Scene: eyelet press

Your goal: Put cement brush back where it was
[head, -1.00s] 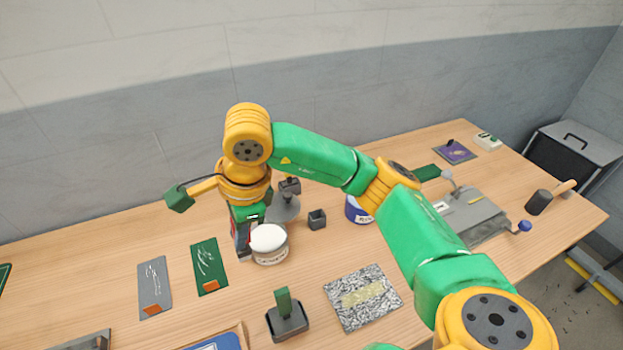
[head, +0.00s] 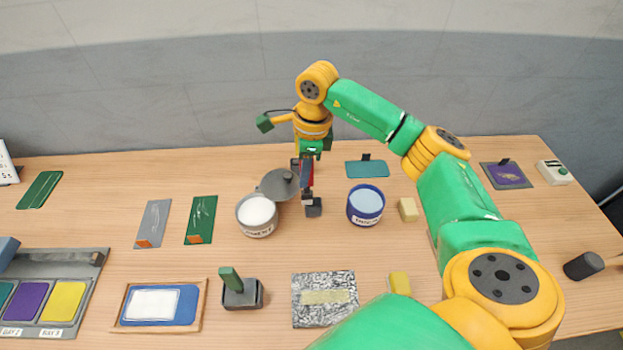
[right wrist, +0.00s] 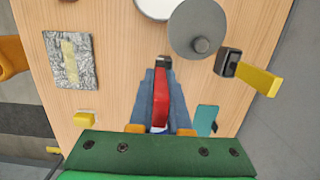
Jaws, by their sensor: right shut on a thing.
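My right gripper (head: 307,178) points down over the middle of the table and is shut on the red handle of the cement brush (right wrist: 161,95). A small dark cup (head: 314,208) stands on the table at the brush's lower end. In the right wrist view a dark block shape (right wrist: 163,62) shows just beyond the fingertips. I cannot tell whether the brush tip is inside the cup or above it. The cement pot (head: 257,214), open with white content, stands left of the gripper. Its grey lid (head: 279,184) lies beside it. My left gripper is not in view.
A blue pot (head: 365,204) stands close on the right, with a beige block (head: 408,209) beyond it. A teal card (head: 367,168) lies behind. A textured pad (head: 325,310) and a green-handled stamp (head: 240,292) are in front. A yellow-handled tool (right wrist: 255,78) is near the lid.

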